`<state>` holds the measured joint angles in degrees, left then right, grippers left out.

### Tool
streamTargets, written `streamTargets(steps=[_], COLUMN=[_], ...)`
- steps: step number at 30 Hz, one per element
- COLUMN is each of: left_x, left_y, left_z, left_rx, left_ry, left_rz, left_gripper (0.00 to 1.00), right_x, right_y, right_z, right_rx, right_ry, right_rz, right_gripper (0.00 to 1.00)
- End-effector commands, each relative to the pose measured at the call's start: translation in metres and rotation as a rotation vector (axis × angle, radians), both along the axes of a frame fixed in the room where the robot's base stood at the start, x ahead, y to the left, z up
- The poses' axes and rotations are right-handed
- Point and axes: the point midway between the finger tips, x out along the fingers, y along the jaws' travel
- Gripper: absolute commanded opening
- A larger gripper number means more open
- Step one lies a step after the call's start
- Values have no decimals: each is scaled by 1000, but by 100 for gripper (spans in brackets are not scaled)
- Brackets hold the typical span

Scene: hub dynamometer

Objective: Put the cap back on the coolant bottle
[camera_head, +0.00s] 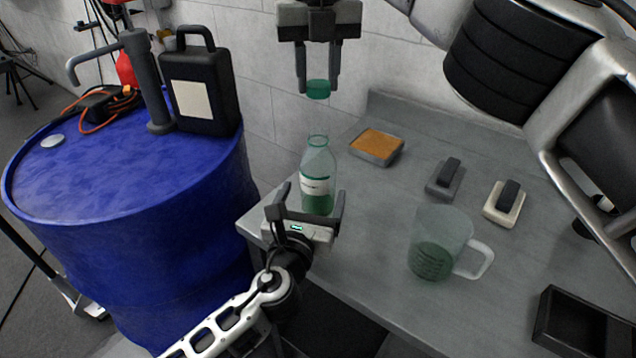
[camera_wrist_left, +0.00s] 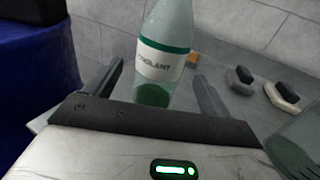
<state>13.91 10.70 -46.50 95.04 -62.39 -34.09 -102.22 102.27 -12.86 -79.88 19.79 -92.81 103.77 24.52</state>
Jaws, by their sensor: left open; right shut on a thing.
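The coolant bottle (camera_head: 318,166) stands upright on the grey bench, clear with a white label and green liquid low inside. Its neck is open at the top. It also shows in the left wrist view (camera_wrist_left: 163,60), labelled "COOLANT". My left gripper (camera_head: 311,196) is open, with its fingers on either side of the bottle's lower part. In the left wrist view (camera_wrist_left: 160,85) there are gaps between the fingers and the bottle. My right gripper (camera_head: 318,88) is shut on the green cap (camera_head: 318,90) and holds it above the bottle's mouth, clearly apart from it.
A measuring jug (camera_head: 440,243) with green liquid stands right of the bottle. A tray with an orange top (camera_head: 377,146), two small blocks (camera_head: 445,180) (camera_head: 503,203) and a black bin (camera_head: 583,322) are also on the bench (camera_head: 365,255). A blue drum (camera_head: 120,190) with a black canister (camera_head: 202,90) stands left.

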Motion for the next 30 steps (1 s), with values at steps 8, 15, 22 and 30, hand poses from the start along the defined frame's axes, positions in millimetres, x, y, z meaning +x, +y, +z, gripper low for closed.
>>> streamTargets(steps=[8,15,22,30], left_x=[46,60,60,60], left_y=[-11,-15,-15,-15], left_z=[1,0,0,0], left_rx=[0,-2,-1,-1], left_ry=[-1,0,0,0], left_rz=[1,-1,-1,-1], left_gripper=[83,83,83,21], right_x=[0,0,0,0], right_y=[0,0,0,0], right_z=[0,0,0,0], right_rx=[0,0,0,0], right_ry=[0,0,0,0], right_rz=[1,1,1,1], right_gripper=[11,11,11,11])
